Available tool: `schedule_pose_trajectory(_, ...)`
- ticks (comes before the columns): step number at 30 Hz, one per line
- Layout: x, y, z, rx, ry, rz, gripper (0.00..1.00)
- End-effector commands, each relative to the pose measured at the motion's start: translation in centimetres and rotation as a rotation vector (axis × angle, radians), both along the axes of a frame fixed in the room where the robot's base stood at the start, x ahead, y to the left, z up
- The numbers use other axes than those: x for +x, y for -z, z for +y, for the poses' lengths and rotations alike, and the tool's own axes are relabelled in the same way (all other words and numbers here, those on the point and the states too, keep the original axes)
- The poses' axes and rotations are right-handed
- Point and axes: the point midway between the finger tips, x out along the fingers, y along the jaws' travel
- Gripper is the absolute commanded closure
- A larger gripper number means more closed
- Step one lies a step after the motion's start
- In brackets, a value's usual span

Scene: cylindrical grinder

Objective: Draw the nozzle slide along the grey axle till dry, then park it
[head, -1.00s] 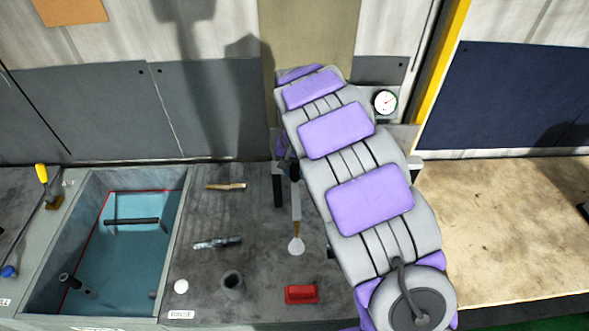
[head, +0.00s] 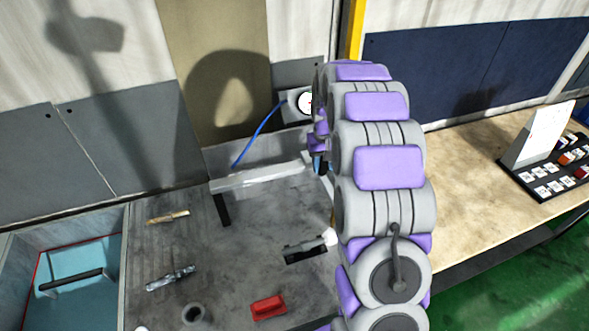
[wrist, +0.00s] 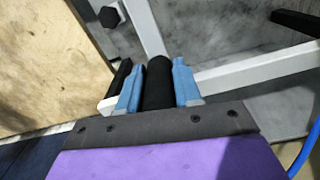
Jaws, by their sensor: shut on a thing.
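My gripper (wrist: 157,85) shows in the wrist view as two blue fingers shut on a black upright cylinder, which seems to be the nozzle slide's handle (wrist: 158,75). In the head view my arm covers most of the gripper and slide; only a bit of blue finger (head: 318,165) shows by the right end of the pale rail (head: 260,177). A small white cone (head: 328,236), apparently the nozzle's jet, shows below the rail beside my arm. It is at the right end of a grey bar, seemingly the axle (head: 305,243), in a dark holder.
A blue hose (head: 258,135) runs from a gauge box (head: 303,104) to the rail. A red block (head: 268,307), a metal piece (head: 171,278), a grey cup (head: 195,315) and a wooden-handled tool (head: 168,217) lie on the bench. A teal-lined basin (head: 75,270) is at left.

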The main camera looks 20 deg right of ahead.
Motion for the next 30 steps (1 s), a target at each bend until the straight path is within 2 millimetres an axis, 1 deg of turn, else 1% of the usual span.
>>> schedule_pose_trajectory(1, 0.1, -0.1, -1.2, -0.001, 0.004, -0.004, 1.0)
schedule_pose_trajectory(3, 0.1, -0.2, -2.5, -0.001, 0.004, -0.005, 1.0)
schedule_pose_trajectory(6, 0.1, -0.2, -3.9, 0.0, 0.003, -0.005, 1.0)
schedule_pose_trajectory(9, 0.1, -0.1, -4.8, 0.0, 0.003, -0.005, 1.0)
schedule_pose_trajectory(14, 0.1, -0.1, -5.4, -0.001, 0.0, -0.004, 1.0)
schedule_pose_trajectory(24, 0.1, -0.1, -5.4, -0.001, -0.001, -0.004, 1.0)
schedule_pose_trajectory(25, 0.2, -0.1, -5.4, -0.001, -0.001, -0.004, 0.64)
schedule_pose_trajectory(30, 0.1, -0.1, -5.4, 0.0, -0.001, -0.003, 0.47)
